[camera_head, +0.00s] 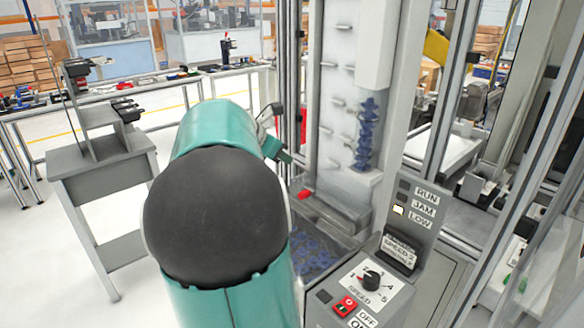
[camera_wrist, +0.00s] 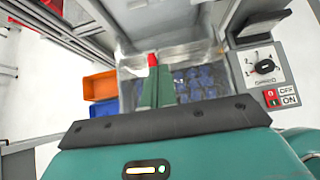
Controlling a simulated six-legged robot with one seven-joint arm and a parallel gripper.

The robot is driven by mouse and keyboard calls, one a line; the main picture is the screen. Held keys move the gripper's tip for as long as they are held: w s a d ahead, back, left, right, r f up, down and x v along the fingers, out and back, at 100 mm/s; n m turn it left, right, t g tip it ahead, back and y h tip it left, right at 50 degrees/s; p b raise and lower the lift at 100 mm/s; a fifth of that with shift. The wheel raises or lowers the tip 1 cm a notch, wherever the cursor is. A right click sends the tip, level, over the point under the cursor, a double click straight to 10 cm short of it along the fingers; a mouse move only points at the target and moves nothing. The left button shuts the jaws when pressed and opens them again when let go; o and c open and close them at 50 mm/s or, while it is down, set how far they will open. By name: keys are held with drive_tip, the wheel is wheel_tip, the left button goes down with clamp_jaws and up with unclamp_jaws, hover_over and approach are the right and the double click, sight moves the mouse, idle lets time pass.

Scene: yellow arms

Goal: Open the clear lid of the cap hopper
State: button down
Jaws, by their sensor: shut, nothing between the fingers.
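The cap hopper (camera_head: 348,228) is a clear-sided bin with blue caps (camera_head: 312,252) in it, low in front of the tall white machine. The caps also show in the wrist view (camera_wrist: 200,82). The clear lid is hard to make out, and I cannot tell its angle. A small red tab (camera_head: 304,194) stands at the hopper's left side; it also shows in the wrist view (camera_wrist: 152,60). My gripper (camera_wrist: 154,70) is shut and empty, its green fingers pointing at the red tab. I cannot tell whether they touch it. My teal arm hides part of the hopper in the head view.
A control panel with a speed knob (camera_head: 371,278) and a red switch (camera_head: 345,306) stands right of the hopper. Orange (camera_wrist: 102,85) and blue (camera_wrist: 104,110) bins lie left of it in the wrist view. A grey stand (camera_head: 100,165) is at the left.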

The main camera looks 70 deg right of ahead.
drive_tip(key=shift+v, duration=0.75)
drive_tip(key=shift+d+r, duration=0.1)
drive_tip(key=shift+r, duration=0.05)
